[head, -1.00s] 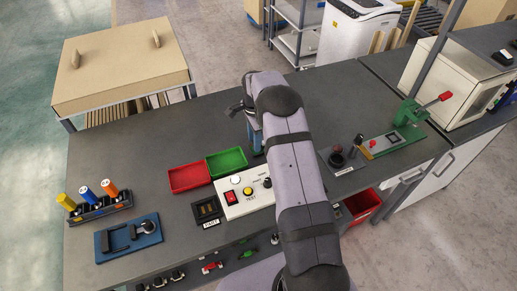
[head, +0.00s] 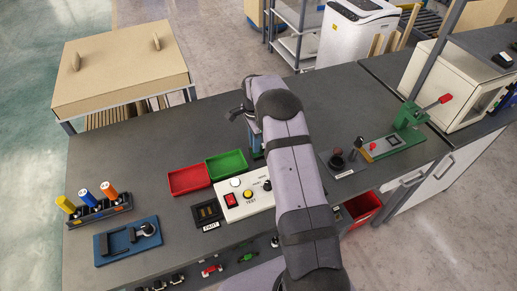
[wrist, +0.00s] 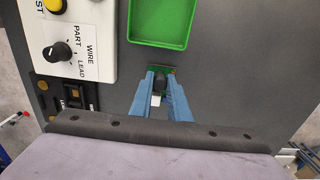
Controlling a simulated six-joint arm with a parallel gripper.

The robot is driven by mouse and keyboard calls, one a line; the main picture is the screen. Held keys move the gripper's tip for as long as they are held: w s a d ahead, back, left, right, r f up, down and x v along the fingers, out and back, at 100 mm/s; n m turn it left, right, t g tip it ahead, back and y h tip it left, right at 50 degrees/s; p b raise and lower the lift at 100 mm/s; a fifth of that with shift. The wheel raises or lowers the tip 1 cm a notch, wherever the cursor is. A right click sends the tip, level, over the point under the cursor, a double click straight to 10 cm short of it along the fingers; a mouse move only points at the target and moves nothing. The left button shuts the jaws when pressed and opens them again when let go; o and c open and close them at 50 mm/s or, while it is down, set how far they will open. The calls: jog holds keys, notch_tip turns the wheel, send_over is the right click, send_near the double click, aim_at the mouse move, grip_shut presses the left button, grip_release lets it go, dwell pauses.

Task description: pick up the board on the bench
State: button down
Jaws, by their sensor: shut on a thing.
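The board is a small green piece (wrist: 171,70) with a black part on it, at the middle of the wrist view, just below the green tray. My gripper (wrist: 160,84) has its two blue fingers on either side of the black part and is shut on the board. A small white patch shows between the fingers. In the head view my gripper (head: 256,143) is low over the bench (head: 330,110), right of the green tray; my arm hides most of the board there. I cannot tell whether the board touches the bench.
The green tray (head: 227,163) and red tray (head: 188,179) stand left of my gripper. The white test box (head: 240,204) is in front of them. A green lever press (head: 408,115) stands at the right. The bench behind my gripper is clear.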

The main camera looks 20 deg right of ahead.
jog(key=shift+r, duration=0.1)
jog(key=shift+r+p, duration=2.1)
jog(key=shift+r, duration=1.1)
